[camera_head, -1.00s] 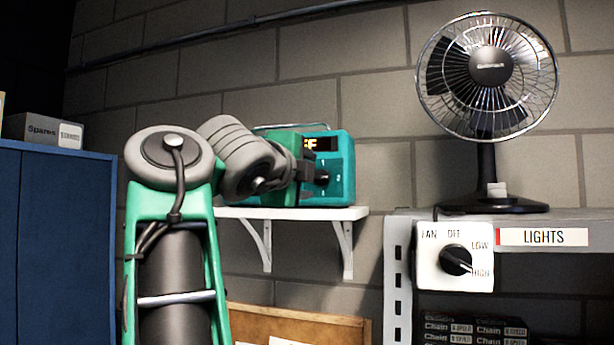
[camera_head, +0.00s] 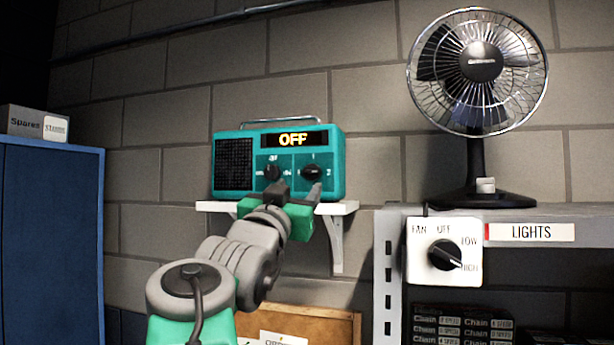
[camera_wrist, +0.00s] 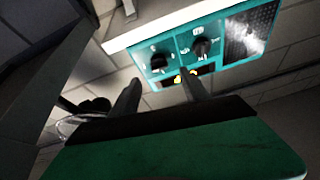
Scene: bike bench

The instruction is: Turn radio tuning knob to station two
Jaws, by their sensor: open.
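The teal radio (camera_head: 229,184) stands on a white wall shelf (camera_head: 345,207), its display (camera_head: 300,139) reading OFF. Its left knob (camera_head: 272,172) sits beside the speaker grille, with small off/on marks. Its right knob (camera_head: 311,172) has marks 1 and 2; I cannot tell surely where its pointer stands. My gripper (camera_head: 291,191) is open and empty in front of the radio's lower right part, just below the knobs. In the wrist view the radio appears upside down, with the right knob (camera_wrist: 160,60) and left knob (camera_wrist: 203,47) beyond my spread fingers (camera_wrist: 160,90). No finger visibly holds a knob.
A fan (camera_head: 480,70) stands on a grey metal shelf (camera_head: 590,225) at right, with a fan switch box (camera_head: 418,262) at its front. A blue cabinet (camera_head: 50,240) is at left. The brick wall is close behind the radio.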

